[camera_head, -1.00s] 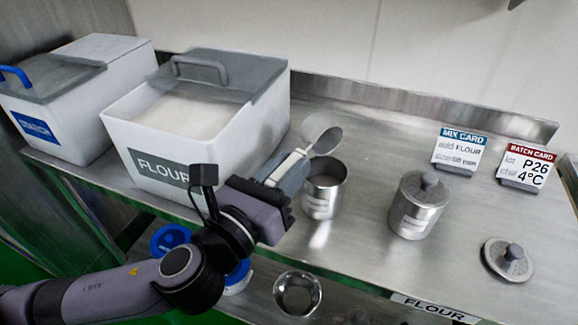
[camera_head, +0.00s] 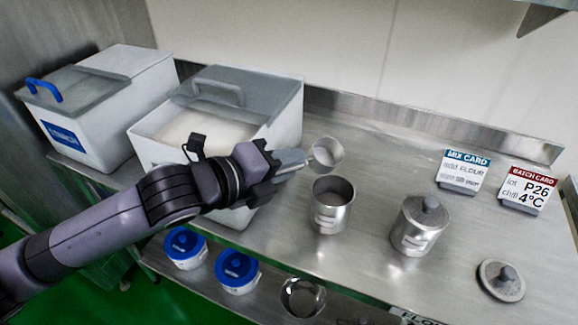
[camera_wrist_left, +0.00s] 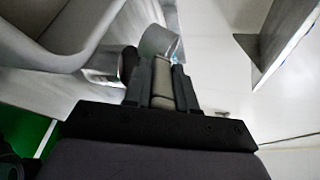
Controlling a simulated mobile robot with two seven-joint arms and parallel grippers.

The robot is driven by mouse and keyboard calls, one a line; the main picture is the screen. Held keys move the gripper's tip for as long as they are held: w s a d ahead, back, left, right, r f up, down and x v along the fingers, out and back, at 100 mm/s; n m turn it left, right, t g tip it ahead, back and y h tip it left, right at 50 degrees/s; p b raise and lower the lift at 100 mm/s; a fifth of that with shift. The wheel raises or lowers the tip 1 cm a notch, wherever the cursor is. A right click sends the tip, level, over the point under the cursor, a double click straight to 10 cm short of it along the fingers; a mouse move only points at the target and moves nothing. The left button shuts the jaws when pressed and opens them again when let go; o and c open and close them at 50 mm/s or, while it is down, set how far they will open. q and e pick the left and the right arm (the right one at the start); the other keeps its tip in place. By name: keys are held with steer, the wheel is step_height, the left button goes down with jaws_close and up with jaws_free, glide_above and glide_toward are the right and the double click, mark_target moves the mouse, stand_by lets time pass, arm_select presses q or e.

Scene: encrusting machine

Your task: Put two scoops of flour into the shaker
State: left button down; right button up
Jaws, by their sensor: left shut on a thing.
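My left gripper (camera_head: 285,163) is shut on the handle of a metal scoop (camera_head: 326,153), just right of the flour bin. The scoop's bowl is above and behind the rim of an open metal shaker (camera_head: 330,212), apart from it in the picture; I cannot tell whether it holds flour. In the left wrist view the scoop (camera_wrist_left: 160,40) extends from the fingers. The shaker stands upright and pale content shows inside. The flour bin (camera_head: 285,130) holds white flour (camera_head: 205,127) under a partly open grey lid; my arm hides its label. My right gripper is out of view.
A second shaker with its lid on (camera_head: 420,225) and a loose lid (camera_head: 502,280) stand to the right. Two cards (camera_head: 465,170) stand behind them. A starch bin (camera_head: 100,120) is at left. Blue-lidded tubs (camera_head: 237,272) and a metal cup (camera_head: 302,298) sit on the lower shelf.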

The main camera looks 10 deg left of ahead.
arm_select(q)
steer(key=shift+w+a+r+n+g+h, duration=0.1)
steer(key=shift+w+r+n+g+h, duration=0.2)
steer(key=shift+r+n, duration=0.5)
steer(key=shift+w+a+r+n+g+h, duration=0.15)
steer(key=shift+r+n+g, duration=0.3)
steer(key=shift+r, duration=0.6)
steer(key=shift+w+a+r+n+g+h, duration=0.1)
steer(key=shift+r+n+g+h, duration=0.2)
steer(key=shift+r+n, duration=0.45)
